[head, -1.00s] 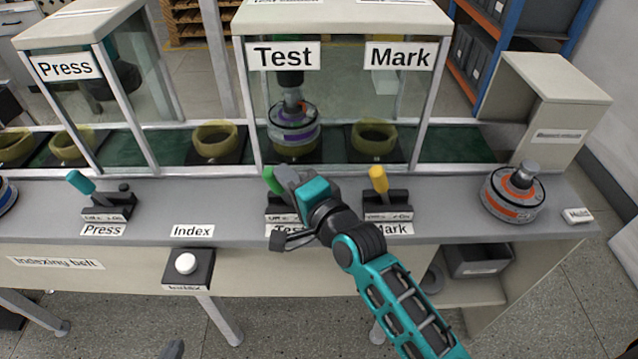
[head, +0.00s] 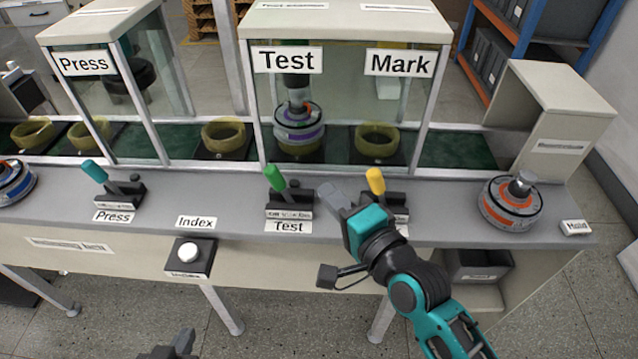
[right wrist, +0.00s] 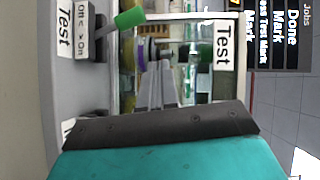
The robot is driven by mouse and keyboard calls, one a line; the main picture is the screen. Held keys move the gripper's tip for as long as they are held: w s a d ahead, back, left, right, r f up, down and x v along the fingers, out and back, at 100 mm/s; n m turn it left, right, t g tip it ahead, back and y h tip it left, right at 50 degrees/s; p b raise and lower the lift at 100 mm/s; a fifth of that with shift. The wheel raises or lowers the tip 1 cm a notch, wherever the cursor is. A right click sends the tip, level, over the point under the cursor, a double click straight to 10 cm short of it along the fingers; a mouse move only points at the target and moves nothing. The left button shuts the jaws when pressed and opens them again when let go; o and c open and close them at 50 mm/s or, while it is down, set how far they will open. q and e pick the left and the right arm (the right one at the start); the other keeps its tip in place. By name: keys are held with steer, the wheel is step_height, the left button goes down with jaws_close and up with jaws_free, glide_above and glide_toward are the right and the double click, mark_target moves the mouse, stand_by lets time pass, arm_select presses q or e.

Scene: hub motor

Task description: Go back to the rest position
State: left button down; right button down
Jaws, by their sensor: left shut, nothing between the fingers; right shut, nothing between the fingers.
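My right gripper (head: 335,196) is shut and empty. It is above the bench front, between the green Test lever (head: 275,179) and the yellow Mark lever (head: 376,182), apart from the green one. Its closed fingers (right wrist: 158,82) also show in the right wrist view, with the green lever (right wrist: 130,18) to their upper left. My wrist hides part of the Mark lever's base and its label. My left gripper (head: 180,346) shows only partly at the bottom edge, shut, low in front of the bench.
A glass Test and Mark booth (head: 342,28) stands behind the levers, with a hub motor (head: 299,130) inside. Another motor with an orange band (head: 511,203) sits at the bench's right. The teal Press lever (head: 95,171) and white Index button (head: 188,252) are left. Floor in front is open.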

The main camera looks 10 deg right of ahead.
steer(key=shift+s+d+r, duration=0.15)
steer(key=shift+s, duration=0.35)
steer(key=s+d+f+n+g+h, duration=0.2)
steer(key=s+d+f+n, duration=0.1)
steer(key=s+f+n, duration=0.2)
steer(key=s+d+f+n+g+h, duration=0.1)
steer(key=s+d+f+n+g, duration=0.2)
steer(key=f+n, duration=0.7)
step_height(320, 180, down, 3)
steer(key=shift+s+f+h, duration=0.15)
steer(key=shift+s+h, duration=0.25)
steer(key=shift+s, duration=0.65)
